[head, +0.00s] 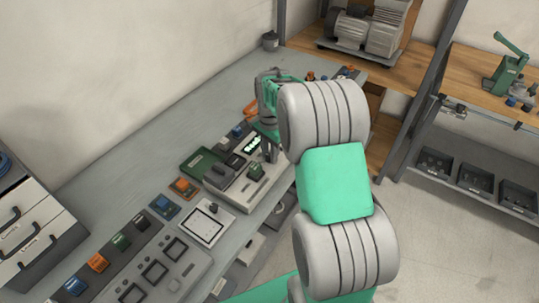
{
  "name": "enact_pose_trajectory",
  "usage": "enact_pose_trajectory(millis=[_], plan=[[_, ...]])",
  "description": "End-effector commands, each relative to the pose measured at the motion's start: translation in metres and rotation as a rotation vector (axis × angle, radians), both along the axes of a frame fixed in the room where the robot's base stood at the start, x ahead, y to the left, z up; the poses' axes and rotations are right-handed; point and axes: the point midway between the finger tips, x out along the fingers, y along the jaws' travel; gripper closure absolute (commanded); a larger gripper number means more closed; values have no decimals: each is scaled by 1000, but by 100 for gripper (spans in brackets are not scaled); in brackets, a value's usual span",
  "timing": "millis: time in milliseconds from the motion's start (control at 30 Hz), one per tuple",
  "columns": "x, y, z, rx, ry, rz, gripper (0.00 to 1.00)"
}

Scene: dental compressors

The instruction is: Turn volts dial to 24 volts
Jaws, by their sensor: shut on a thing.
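A grey bench unit (238,187) with a small lit green display (252,144) sits on the workbench at mid-picture. The display's reading is too small to make out. My gripper (269,153) points down at the right end of this unit, just right of the display. Its fingers are shut on a small part there, which appears to be the volts dial. The fingers and arm largely hide the dial, so its marks and setting cannot be read. A dark green block (256,171) sits on the unit just in front of the fingers.
A white panel with a black knob (214,208) and a grey control box (155,271) lie nearer on the bench. Orange and blue small parts line the bench, with an orange one (184,187) near the unit. Shelves with a compressor (365,28) stand behind.

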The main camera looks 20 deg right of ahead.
Motion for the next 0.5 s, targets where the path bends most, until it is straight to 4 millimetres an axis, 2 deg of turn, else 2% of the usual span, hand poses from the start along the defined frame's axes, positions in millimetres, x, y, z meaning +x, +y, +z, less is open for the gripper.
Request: enact_pose_trajectory(millis=[500], plan=[[0, 0, -1, -1, -1, -486, 100]])
